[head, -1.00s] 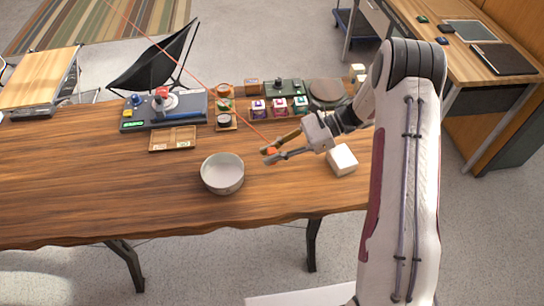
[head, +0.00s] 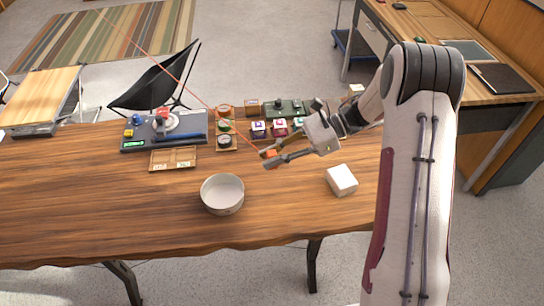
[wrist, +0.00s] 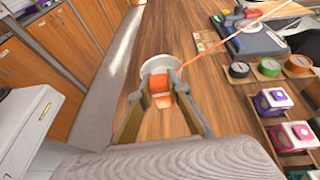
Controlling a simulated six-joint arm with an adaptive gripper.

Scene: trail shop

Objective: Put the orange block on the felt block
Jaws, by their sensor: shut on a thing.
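My gripper (head: 270,159) is shut on the small orange block (head: 270,154), held above the wooden table. In the wrist view the orange block (wrist: 158,84) sits between the two fingertips (wrist: 160,92). A white block (head: 342,180), which I take to be the felt block, rests on the table to the right of my gripper and nearer the front edge. Its top is bare. It does not show clearly in the wrist view.
A pale round bowl (head: 222,194) stands left of the white block, near the front. A wooden tray (head: 173,158), a grey console (head: 164,133) and several small boxes and tins fill the back. A thin orange line crosses to my gripper. The front table is mostly clear.

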